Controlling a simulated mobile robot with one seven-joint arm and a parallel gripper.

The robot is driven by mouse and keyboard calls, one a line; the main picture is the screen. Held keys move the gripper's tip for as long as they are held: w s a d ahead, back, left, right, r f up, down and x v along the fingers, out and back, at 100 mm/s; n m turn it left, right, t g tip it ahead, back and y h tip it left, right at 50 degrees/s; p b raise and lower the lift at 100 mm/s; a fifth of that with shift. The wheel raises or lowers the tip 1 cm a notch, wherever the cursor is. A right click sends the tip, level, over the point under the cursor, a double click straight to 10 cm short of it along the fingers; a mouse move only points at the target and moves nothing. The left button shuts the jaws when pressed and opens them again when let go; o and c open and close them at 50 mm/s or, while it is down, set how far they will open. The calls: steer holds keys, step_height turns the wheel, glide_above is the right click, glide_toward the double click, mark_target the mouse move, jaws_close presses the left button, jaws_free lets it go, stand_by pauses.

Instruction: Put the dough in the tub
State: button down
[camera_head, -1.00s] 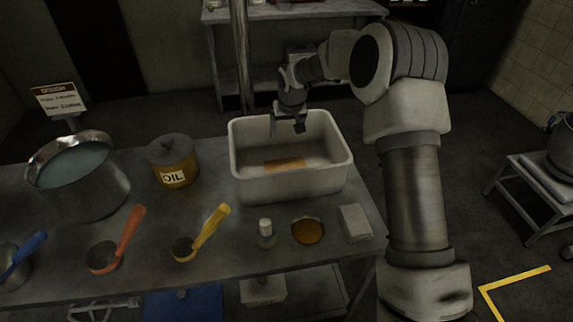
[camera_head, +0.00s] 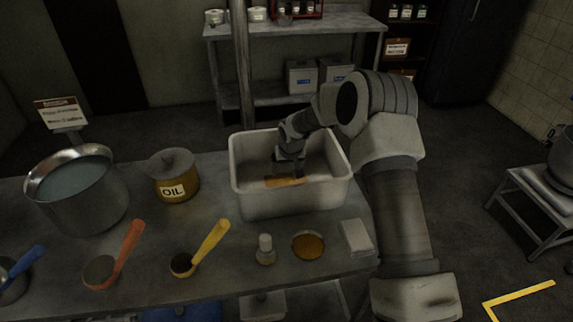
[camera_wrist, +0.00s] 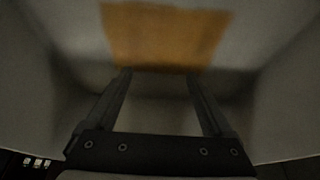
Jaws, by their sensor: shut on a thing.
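The white tub (camera_head: 295,205) stands on the table, with an orange-brown patch (camera_head: 285,182) low inside it. The patch also shows in the wrist view (camera_wrist: 165,35) as a flat rectangle beyond the fingertips. I cannot tell whether it is dough or part of the tub. My gripper (camera_head: 290,171) is down inside the tub, above or beside the patch. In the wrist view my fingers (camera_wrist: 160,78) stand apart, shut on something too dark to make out. No dough can be clearly identified.
Left of the tub are the oil pot (camera_head: 174,176) and a large metal pot (camera_head: 77,190). In front are a yellow-handled scoop (camera_head: 208,245), a small bottle (camera_head: 265,250), an amber dish (camera_head: 308,245) and a pale block (camera_head: 356,238). The tub walls surround my gripper.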

mark_target(290, 174)
jaws_free()
steer(key=v, duration=1.2)
steer(key=shift+s+d+r, duration=0.1)
steer(key=shift+r, duration=0.1)
steer(key=s+d+r+h, duration=0.1)
steer(key=s+d+r, duration=0.3)
steer(key=s+r, duration=0.35)
steer(key=s+d+r+h, duration=0.1)
steer(key=s+d+r, duration=0.4)
steer(key=s+r, duration=0.3)
steer(key=s+d+r+m, duration=0.1)
steer(key=s+d, duration=0.1)
steer(key=s, duration=0.9)
steer(key=s+d+r+m+t+y, duration=0.1)
steer(key=s+d, duration=0.1)
steer(key=s, duration=0.8)
steer(key=shift+s+d+r, duration=0.3)
steer(key=shift+s+r, duration=0.05)
steer(key=shift+r, duration=0.05)
